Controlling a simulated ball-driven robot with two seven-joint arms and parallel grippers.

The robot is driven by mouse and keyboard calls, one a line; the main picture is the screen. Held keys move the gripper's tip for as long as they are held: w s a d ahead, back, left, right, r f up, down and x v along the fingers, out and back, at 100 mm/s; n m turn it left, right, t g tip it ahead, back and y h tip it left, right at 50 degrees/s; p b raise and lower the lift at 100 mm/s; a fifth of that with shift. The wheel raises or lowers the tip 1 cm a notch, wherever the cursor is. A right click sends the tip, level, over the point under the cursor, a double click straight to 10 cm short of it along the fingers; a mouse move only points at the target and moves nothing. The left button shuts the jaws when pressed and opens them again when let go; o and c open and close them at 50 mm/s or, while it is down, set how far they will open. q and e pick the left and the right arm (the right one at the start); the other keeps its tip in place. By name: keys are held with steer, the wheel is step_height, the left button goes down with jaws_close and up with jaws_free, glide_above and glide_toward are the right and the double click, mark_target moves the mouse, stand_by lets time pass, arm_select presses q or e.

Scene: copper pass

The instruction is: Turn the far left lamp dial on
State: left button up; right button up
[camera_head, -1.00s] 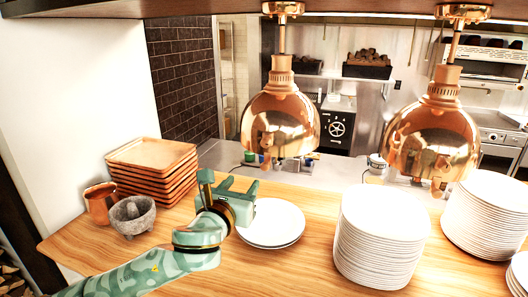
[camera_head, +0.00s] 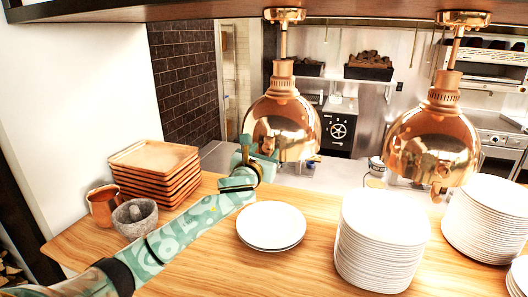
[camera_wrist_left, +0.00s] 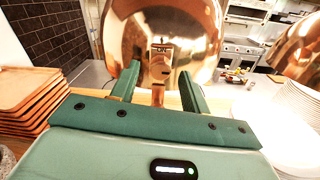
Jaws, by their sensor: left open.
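The left copper heat lamp (camera_head: 287,118) hangs from the ceiling shelf over the counter. Its dial (camera_wrist_left: 159,68) shows in the left wrist view, low on the shade, with an "ON" mark just above it. The dial's setting is too small to tell. In the head view the dial is hidden by or merged with my gripper. My left gripper (camera_head: 259,150) is at the lamp's lower left side. In the left wrist view its open fingers (camera_wrist_left: 159,82) stand on either side of the dial, with nothing held. My right gripper is not in view.
A second copper lamp (camera_head: 433,135) hangs to the right. Below are a low plate stack (camera_head: 271,226) and taller stacks (camera_head: 382,240). Wooden trays (camera_head: 153,158), a stone mortar (camera_head: 136,217) and a copper mug (camera_head: 103,205) stand at the left of the wooden counter (camera_head: 205,262).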

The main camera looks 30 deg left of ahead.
arm_select(q)
steer(key=shift+w, duration=0.15)
steer(key=c, duration=1)
steer(key=n+p, duration=0.3)
steer(key=shift+r+n+p, duration=0.15)
steer(key=shift+n+p, duration=0.15)
steer(key=shift+n, duration=0.1)
steer(key=n+p, duration=0.2)
steer(key=n, duration=0.1)
steer(key=shift+n, duration=0.3)
steer(key=n+p, duration=0.2)
steer(key=n, duration=0.3)
steer(key=shift+p, duration=0.3)
steer(key=n+p, duration=0.1)
steer(key=n, duration=0.4)
steer(key=shift+p, duration=0.35)
steer(key=shift+h, duration=0.3)
